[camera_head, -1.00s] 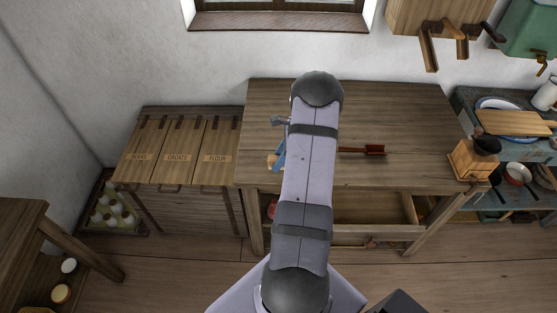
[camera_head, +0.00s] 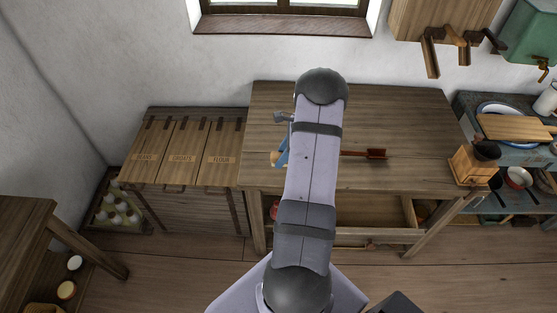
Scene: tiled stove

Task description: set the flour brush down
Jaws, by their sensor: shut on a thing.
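A dark red-brown tool, likely the flour brush (camera_head: 368,154), shows over the wooden table top (camera_head: 400,115). It sticks out to the right from behind my arm, with its wider end at the right. Its left part is hidden by the arm, and I cannot tell if it touches the table. My gripper is hidden behind the arm, so its fingers and any hold on the brush do not show. A blue piece (camera_head: 283,154) and a small tan piece (camera_head: 275,159) peek out left of the arm; I cannot tell what they are.
A wooden box-like mill (camera_head: 470,168) stands at the table's right corner. Lidded wooden bins (camera_head: 180,152) stand left of the table. The table top is clear to the right and behind the brush.

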